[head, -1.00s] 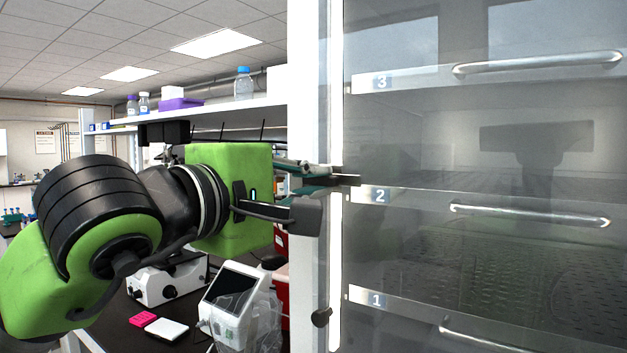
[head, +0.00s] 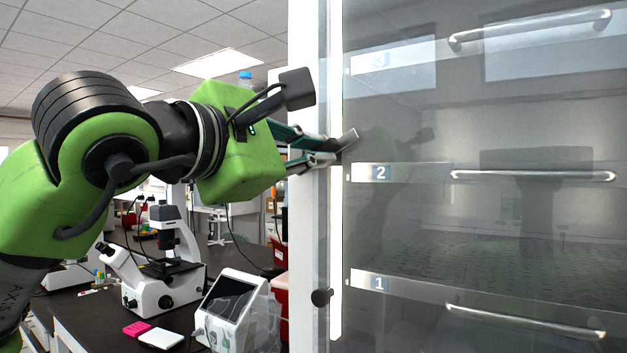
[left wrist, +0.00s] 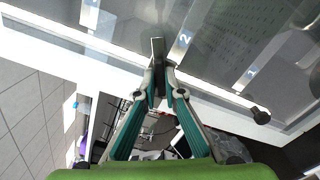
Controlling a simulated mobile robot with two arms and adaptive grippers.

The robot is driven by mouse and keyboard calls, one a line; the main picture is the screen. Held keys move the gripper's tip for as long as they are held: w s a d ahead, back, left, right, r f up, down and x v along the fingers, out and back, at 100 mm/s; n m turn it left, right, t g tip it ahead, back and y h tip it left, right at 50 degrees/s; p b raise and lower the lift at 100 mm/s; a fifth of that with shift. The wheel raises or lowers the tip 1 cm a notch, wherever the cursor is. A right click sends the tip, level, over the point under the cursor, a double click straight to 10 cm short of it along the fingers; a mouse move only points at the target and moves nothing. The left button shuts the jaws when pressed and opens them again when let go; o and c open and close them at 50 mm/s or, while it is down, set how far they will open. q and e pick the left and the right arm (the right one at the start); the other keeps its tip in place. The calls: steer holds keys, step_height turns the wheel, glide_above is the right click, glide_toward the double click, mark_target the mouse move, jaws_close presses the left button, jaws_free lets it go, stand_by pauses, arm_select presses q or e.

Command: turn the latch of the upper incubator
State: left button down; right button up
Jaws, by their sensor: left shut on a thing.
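The upper incubator's glass door (head: 420,215) fills the right of the head view. Its latch (head: 348,138) is a small metal lever at the door's left edge, tilted with its free end up and to the right. My left gripper (head: 332,150) comes in from the left, rolled over, with its fingertips closed around the latch. In the left wrist view, the latch (left wrist: 157,48) sticks out beyond the fingertips (left wrist: 160,80) over the door frame. The fingers hide the latch's base. My right gripper is not in view.
Drawer handles (head: 530,176) lie behind the glass. A microscope (head: 160,270) and a small white device (head: 232,305) stand on the dark bench at left.

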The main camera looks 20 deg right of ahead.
arm_select(q)
steer(key=shift+n+b, duration=4.95)
steer(key=shift+n, duration=1.25)
steer(key=c, duration=2.1)
jaws_free()
steer(key=shift+c, duration=0.2)
steer(key=v, duration=1.2)
